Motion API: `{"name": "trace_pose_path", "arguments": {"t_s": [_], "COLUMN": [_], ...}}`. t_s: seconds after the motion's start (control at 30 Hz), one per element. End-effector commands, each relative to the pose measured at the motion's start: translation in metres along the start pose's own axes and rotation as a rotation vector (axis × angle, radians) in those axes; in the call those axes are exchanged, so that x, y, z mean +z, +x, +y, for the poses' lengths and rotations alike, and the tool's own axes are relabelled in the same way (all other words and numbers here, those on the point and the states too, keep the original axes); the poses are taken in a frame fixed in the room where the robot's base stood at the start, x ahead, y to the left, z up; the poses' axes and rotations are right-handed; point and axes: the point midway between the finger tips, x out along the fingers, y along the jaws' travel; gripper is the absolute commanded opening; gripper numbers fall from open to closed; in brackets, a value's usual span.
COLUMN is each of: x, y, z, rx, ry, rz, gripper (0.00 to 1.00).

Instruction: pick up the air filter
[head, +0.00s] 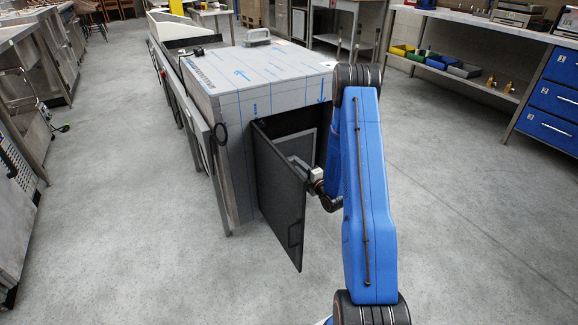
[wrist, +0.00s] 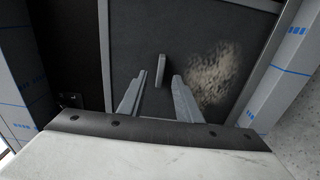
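The air filter (wrist: 190,38) appears to be the dark, grey-framed panel inside the open cabinet. In the wrist view it has a small upright grey tab (wrist: 162,69) and a pale dusty patch right of the tab. In the head view part of its grey frame (head: 296,146) shows behind the open door. My gripper (wrist: 159,80) is open and empty, its two fingers pointing at the panel, one on each side of the tab. I cannot tell how far the fingertips are from the tab. In the head view my arm hides much of the opening.
The dark cabinet door (head: 276,190) stands open left of my gripper. The film-wrapped steel cabinet (head: 255,75) has a grey handle-like object (head: 258,37) on top. A bench with blue drawers (head: 553,98) stands at right, worktables at left.

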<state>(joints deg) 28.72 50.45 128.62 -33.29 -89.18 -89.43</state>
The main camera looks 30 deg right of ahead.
Motion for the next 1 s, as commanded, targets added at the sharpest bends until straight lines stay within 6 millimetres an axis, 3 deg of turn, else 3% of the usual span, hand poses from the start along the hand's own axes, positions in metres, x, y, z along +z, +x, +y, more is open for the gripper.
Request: {"name": "trace_pose_path", "arguments": {"t_s": [0.33,0.6,0.73,1.0], "x": [0.0,0.0,0.0,0.0], "y": [0.043,0.047,0.047,0.047], "z": [-0.001,-0.001,-0.001,-0.001], "rx": [0.002,0.0,0.0,0.001], "ry": [-0.001,0.0,0.0,0.0], "rz": [0.002,0.001,0.001,0.001], "gripper": [0.31,0.31,0.0,0.0]}}
